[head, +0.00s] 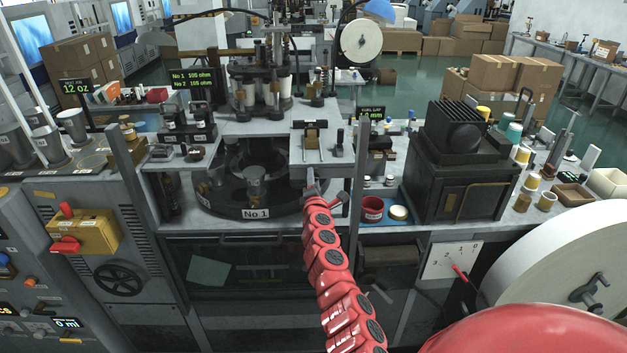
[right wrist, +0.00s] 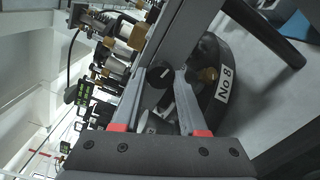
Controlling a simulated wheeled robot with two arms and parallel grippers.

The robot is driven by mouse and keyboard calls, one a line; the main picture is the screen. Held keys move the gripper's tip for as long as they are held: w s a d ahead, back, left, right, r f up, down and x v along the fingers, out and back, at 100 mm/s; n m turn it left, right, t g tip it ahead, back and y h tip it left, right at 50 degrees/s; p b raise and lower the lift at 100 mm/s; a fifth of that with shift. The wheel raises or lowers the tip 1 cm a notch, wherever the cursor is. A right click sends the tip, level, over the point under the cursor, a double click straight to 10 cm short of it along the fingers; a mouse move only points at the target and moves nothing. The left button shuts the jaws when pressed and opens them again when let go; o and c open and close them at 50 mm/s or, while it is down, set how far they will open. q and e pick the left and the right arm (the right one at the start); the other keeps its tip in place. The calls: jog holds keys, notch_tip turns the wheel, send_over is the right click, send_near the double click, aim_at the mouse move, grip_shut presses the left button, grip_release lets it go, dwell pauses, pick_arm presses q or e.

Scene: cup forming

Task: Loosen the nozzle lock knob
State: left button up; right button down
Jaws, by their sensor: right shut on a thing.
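The black round nozzle lock knob (right wrist: 160,76) shows in the right wrist view between my two grey fingers, by a grey post. My right gripper (right wrist: 161,73) is shut on it. In the head view my red right arm reaches up from the bottom to the machine's front, with its gripper (head: 312,186) small at the right front of the round black turntable (head: 235,211) labelled No 1. The knob is too small to make out clearly there. My left gripper is not in view.
An upright grey post (head: 359,180) stands close to the right of my arm. A brass fitting (right wrist: 209,75) shows beside the fingers in the wrist view.

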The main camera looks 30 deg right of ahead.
jog(key=shift+f, duration=0.1)
jog(key=shift+c, duration=2.2)
grip_release()
jog(key=b+v, duration=0.2)
jog(key=v, duration=1.5)
jog(key=shift+a, duration=0.25)
jog(key=shift+s+b, duration=0.1)
jog(key=shift+b, duration=0.2)
